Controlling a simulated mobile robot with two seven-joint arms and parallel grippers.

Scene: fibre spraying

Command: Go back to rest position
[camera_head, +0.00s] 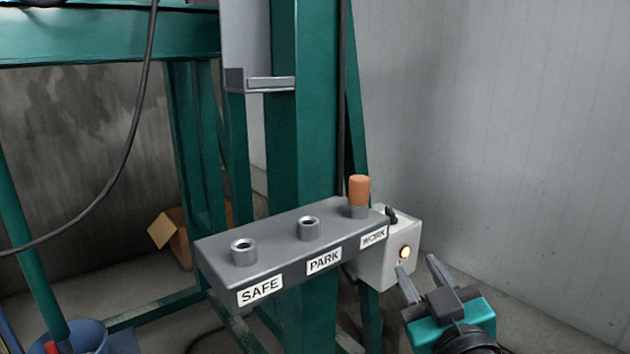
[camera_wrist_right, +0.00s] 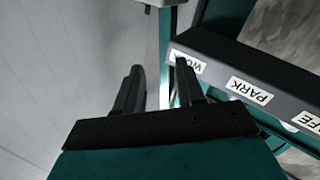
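My right gripper (camera_head: 417,279) is at the lower right of the head view, below and right of the WORK end of a grey block (camera_head: 225,270). Its two fingers are apart with nothing between them. The right wrist view shows the same open fingers (camera_wrist_right: 158,88) near the block's labelled face (camera_wrist_right: 215,72). My left gripper is not in view. An orange peg (camera_head: 360,190) stands upright in the WORK socket. The SAFE socket (camera_head: 244,250) and PARK socket (camera_head: 308,227) are empty.
A light grey control box (camera_head: 385,268) with a lit button (camera_head: 405,252) sits just left of my right gripper. A green steel post (camera_head: 305,130) rises behind the block. A cardboard box (camera_head: 172,235) and a blue bucket (camera_head: 88,337) are at the left. The right wall is bare.

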